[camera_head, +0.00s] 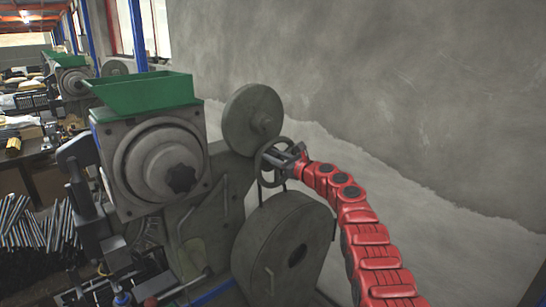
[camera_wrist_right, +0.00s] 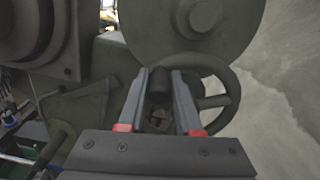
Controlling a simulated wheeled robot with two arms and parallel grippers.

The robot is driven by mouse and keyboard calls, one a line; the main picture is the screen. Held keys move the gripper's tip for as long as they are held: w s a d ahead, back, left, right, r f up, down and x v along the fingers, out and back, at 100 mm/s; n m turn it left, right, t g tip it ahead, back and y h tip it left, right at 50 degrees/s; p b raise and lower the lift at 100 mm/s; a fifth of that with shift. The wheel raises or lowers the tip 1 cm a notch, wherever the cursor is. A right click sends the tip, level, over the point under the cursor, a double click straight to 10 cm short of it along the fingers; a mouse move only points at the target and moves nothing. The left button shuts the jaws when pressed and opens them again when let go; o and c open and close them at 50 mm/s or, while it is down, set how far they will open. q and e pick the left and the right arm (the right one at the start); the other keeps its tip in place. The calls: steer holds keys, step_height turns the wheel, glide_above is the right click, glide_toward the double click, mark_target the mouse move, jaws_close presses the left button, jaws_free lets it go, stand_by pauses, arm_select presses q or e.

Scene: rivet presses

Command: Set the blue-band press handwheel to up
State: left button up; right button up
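The handwheel (camera_head: 262,163) is a dark spoked ring on the right side of the grey press (camera_head: 222,170). It also shows in the right wrist view (camera_wrist_right: 226,100), under a large round disc. My right gripper (camera_head: 294,160), on the red arm, is at the handwheel. In the right wrist view its two fingers (camera_wrist_right: 160,90) are apart, one on each side of a dark cylindrical knob (camera_wrist_right: 160,84). I cannot tell whether they touch the knob. My left gripper is not in view.
A green hopper (camera_head: 145,94) tops the press. A round grey disc (camera_head: 252,118) is above the handwheel and a large round housing (camera_head: 284,245) below it. A grey wall (camera_head: 400,100) stands behind. More machines and benches are at the left.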

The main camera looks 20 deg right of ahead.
steer(key=o, duration=0.3)
steer(key=shift+d, duration=0.15)
steer(key=shift+s+d+f, duration=0.15)
steer(key=shift+s+d, duration=0.1)
steer(key=shift+s, duration=0.25)
steer(key=shift+b+v, duration=2.6)
steer(key=shift+v, duration=5.55)
steer(key=shift+a+r, duration=0.1)
steer(key=shift+r, duration=0.1)
